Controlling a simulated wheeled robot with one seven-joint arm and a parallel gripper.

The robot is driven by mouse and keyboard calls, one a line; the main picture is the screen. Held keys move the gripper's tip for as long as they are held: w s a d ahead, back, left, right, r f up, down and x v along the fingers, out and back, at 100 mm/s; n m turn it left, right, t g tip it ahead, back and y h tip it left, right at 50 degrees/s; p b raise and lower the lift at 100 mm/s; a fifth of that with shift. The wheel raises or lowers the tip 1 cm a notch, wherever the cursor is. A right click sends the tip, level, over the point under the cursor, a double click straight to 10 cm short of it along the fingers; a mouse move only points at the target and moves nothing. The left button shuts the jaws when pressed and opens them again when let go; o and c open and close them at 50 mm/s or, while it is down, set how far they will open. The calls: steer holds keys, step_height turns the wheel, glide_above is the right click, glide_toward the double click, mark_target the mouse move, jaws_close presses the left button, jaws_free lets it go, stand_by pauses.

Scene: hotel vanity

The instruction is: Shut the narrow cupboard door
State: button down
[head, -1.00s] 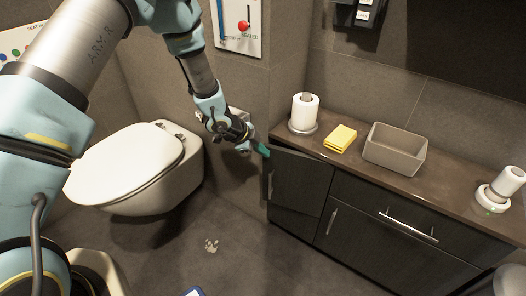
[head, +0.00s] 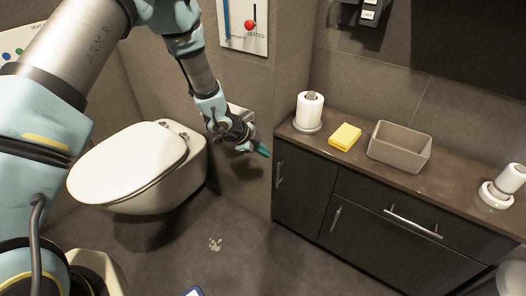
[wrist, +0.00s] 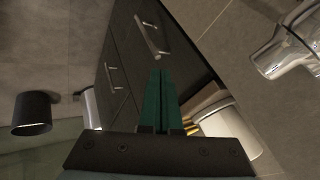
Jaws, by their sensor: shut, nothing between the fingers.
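The narrow cupboard door (head: 303,187) is the dark panel at the left end of the vanity in the head view. It looks flush with the cabinet front, with no visible gap, and has a silver upright handle (head: 279,174). My gripper (head: 264,150) is near the door's upper left corner, beside the cabinet. In the wrist view its green fingers (wrist: 160,100) are together and empty, pointing along the dark cabinet front (wrist: 128,60). I cannot tell whether the fingertips touch the door.
The countertop holds a paper roll (head: 309,110), a yellow cloth (head: 345,136), a grey bin (head: 399,150) and a white device (head: 503,187). A drawer with a long handle (head: 412,223) is to the right. The toilet (head: 130,165) stands left. Floor before the cabinet is mostly clear.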

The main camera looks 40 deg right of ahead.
steer(key=w+a+r+n+t+y+p, duration=0.25)
steer(key=w+a+r+n, duration=0.5)
steer(key=a+r, duration=0.5)
steer(key=w+a+r+n+t+y+p, duration=0.3)
steer(key=w+a+r+n, duration=0.5)
steer(key=a, duration=0.8)
steer(key=s+a+r+n+g+p, duration=0.1)
steer(key=s+a+r+n, duration=0.2)
steer(key=a, duration=0.4)
steer(key=s+a+r+n+y+p, duration=0.1)
steer(key=s+a+r+n+p, duration=0.1)
steer(key=s+a+r+n, duration=0.2)
steer(key=s+a+r+n+g+p, duration=0.1)
steer(key=s+a+r+n, duration=0.3)
steer(key=a, duration=0.6)
step_height(320, 180, up, 3)
steer(key=shift+s+f+n+g+p, duration=0.2)
steer(key=shift+n+g+p, duration=0.15)
steer(key=shift+n+p, duration=0.4)
